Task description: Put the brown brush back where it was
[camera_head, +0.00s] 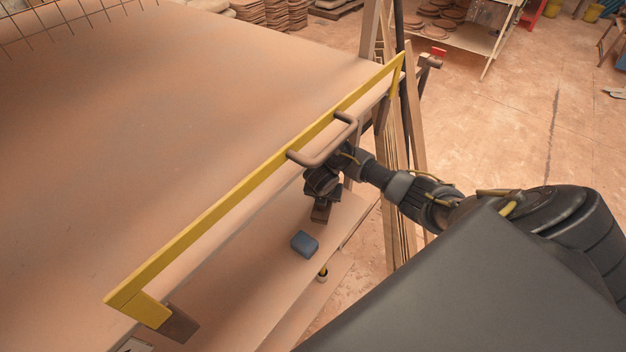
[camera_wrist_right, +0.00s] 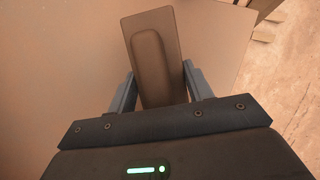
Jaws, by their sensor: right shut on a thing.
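The brown brush (camera_wrist_right: 152,58) is between the two fingers of my right gripper (camera_wrist_right: 155,85) in the right wrist view, and the gripper is shut on it. It is a flat brown board with a raised rounded grip along it. I cannot tell whether the brush touches the shelf. My left gripper is not in view.
The yellow rail (camera_head: 225,205) with a brown handle (camera_head: 325,148) runs beside my right arm. Wooden posts (camera_head: 392,190) stand on the right.

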